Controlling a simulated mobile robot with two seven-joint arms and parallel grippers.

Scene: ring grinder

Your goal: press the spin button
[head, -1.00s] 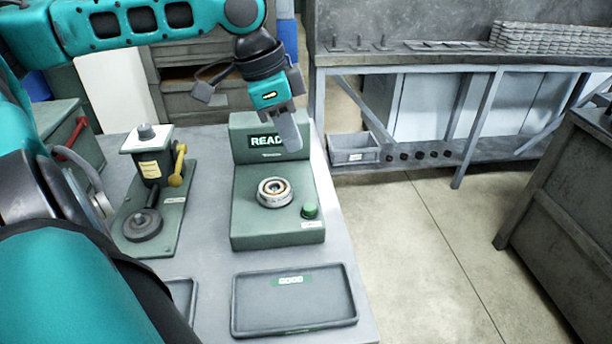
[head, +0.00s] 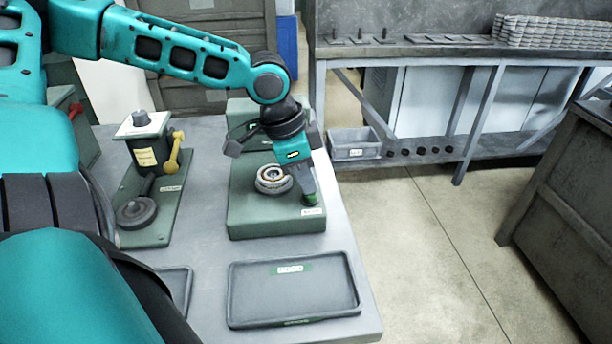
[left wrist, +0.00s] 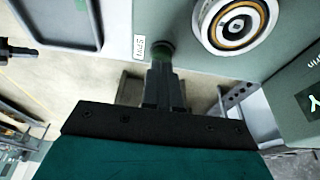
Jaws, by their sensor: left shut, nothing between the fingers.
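The green spin button (head: 310,199) sits at the front right corner of the grey-green machine base (head: 262,222). In the left wrist view the button (left wrist: 164,48) shows just beyond the fingertips, beside a white label reading SPIN (left wrist: 139,47). My left gripper (head: 308,190) is shut and empty, tilted down with its tips at the button. The tips (left wrist: 162,66) partly cover the button, and I cannot tell whether it is pressed in. A metal ring (head: 272,180) sits on the machine, left of the gripper; it also shows in the left wrist view (left wrist: 236,24). My right gripper is out of view.
A dark tray (head: 290,300) with a green label lies in front of the machine. A hand press (head: 150,150) with a yellow lever stands at left. The machine's display box (head: 240,112) is partly hidden by my left arm. Open floor lies right of the table.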

